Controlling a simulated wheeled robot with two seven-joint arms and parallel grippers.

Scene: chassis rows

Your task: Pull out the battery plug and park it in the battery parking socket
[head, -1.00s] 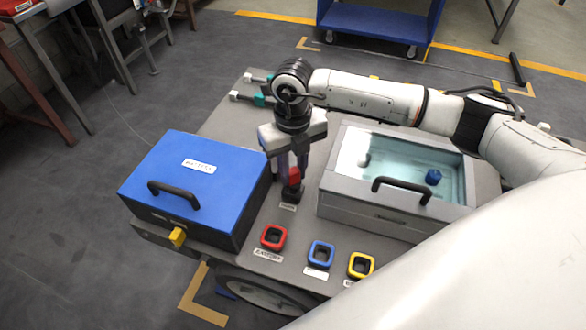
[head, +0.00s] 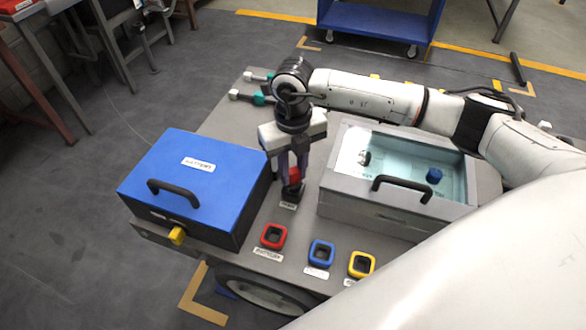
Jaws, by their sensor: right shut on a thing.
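A red plug (head: 294,174) stands in a black socket (head: 291,192) on the grey chassis deck, between the blue box and the clear-lidded box. A small label lies in front of that socket; I cannot read it surely. My right gripper (head: 291,167) comes down from above and is shut on the red plug. A red-rimmed square socket (head: 274,236) near the front edge is empty, with a label in front that seems to read battery. My left gripper is not in view.
A blue box (head: 205,180) with a black handle stands left. A grey box (head: 390,211) with a clear lid stands right, a blue knob inside. Blue-rimmed (head: 321,253) and yellow-rimmed (head: 361,264) empty sockets sit along the front. Teal-and-white connectors (head: 259,99) lie at the back left.

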